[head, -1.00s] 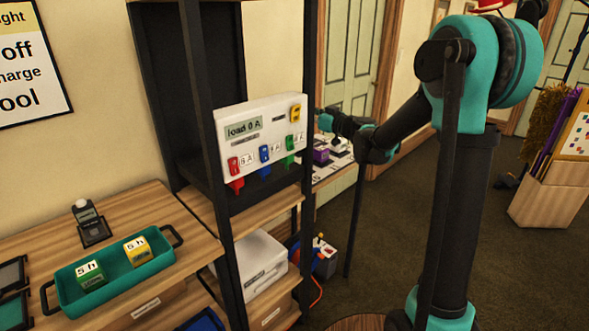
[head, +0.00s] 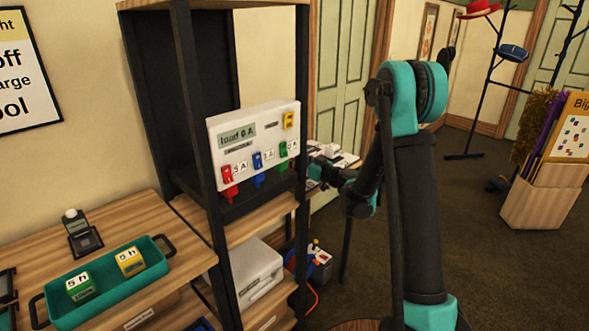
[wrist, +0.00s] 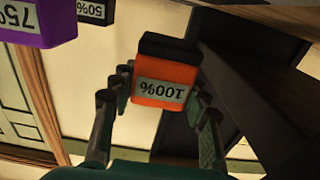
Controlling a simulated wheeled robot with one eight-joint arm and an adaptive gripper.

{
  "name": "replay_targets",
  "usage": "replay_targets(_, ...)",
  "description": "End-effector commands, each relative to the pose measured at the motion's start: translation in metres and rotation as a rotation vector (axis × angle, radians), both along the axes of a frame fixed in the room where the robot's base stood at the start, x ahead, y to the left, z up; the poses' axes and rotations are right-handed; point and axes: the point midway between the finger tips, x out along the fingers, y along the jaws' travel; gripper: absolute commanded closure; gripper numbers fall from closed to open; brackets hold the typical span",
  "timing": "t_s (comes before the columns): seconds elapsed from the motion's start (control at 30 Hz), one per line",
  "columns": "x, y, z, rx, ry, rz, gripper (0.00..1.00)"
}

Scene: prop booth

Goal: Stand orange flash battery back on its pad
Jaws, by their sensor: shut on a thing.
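The orange flash battery (wrist: 165,88), with a black end and a grey label reading 100%, is in the middle of the wrist view. My gripper (wrist: 164,98) is shut on it, with a finger along each side. The label appears upside down in this view, as do those of its neighbours. A purple battery (wrist: 40,22) marked 75% and a black one (wrist: 95,10) marked 50% show at the top left. In the head view my gripper's end is mostly hidden by the shelf and panel, and I cannot see the orange battery or pick out its pad.
A black-posted shelf (head: 189,120) with a white load panel (head: 255,141) stands close left of my arm. Behind it is a table (head: 335,158) with small items. A teal tray (head: 105,290) rests on the left counter. Open floor lies to the right.

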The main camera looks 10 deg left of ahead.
Motion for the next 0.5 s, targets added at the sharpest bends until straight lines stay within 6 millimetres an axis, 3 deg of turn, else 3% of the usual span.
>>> replay_targets(0.33,0.000,0.000,-0.034,0.000,0.000,0.000,1.00)
replay_targets(0.5,0.000,0.000,-0.038,0.000,0.000,0.000,1.00)
